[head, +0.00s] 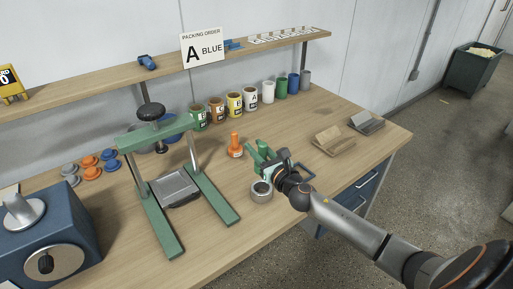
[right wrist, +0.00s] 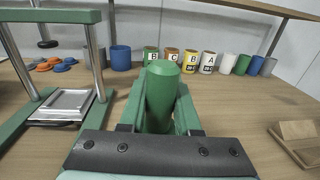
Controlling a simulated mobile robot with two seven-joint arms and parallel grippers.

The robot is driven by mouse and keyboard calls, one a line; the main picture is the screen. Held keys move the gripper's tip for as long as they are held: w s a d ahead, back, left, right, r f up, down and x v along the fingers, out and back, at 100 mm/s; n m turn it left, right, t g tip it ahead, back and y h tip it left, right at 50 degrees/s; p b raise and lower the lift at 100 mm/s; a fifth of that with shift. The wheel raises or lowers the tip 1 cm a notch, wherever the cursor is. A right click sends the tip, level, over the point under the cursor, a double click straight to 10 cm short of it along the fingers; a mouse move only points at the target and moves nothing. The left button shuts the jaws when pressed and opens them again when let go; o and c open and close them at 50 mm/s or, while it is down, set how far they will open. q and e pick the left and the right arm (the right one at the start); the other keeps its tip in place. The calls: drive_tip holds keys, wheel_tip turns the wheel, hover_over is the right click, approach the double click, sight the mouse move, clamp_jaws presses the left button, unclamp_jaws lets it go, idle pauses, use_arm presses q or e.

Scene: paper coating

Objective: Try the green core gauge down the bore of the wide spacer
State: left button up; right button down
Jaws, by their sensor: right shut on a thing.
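The green core gauge (right wrist: 163,88) is a plain green cylinder held between the fingers of my right gripper (right wrist: 160,112). In the head view the gauge (head: 263,148) and the right gripper (head: 268,160) are over the bench, just behind the grey ring that looks like the wide spacer (head: 261,191). The spacer lies flat with its dark bore facing up, and the gauge is outside it. The gauge's lower end is hidden by the gripper. The spacer does not show in the right wrist view. My left gripper is not in view.
An orange gauge (head: 236,147) stands left of the gripper. A green press frame (head: 160,185) is further left, with several coloured cups (head: 235,104) along the back. A wooden block (head: 333,138) lies to the right. The bench front is clear.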

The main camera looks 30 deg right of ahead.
drive_tip(key=b, duration=0.6)
hover_over(257, 181)
wheel_tip(257, 181, down, 6)
drive_tip(key=shift+w+r, duration=0.1)
drive_tip(key=shift+w, duration=0.05)
drive_tip(key=shift+f+b, duration=2.15)
drive_tip(key=shift+f, duration=0.55)
idle(1.2)
drive_tip(key=c, duration=0.5)
unclamp_jaws()
drive_tip(key=shift+c, duration=0.2)
drive_tip(key=s, duration=1.1)
drive_tip(key=shift+a+b, duration=0.1)
drive_tip(key=shift+b, duration=0.25)
drive_tip(key=shift+s+r, duration=0.1)
drive_tip(key=shift+s, duration=0.7)
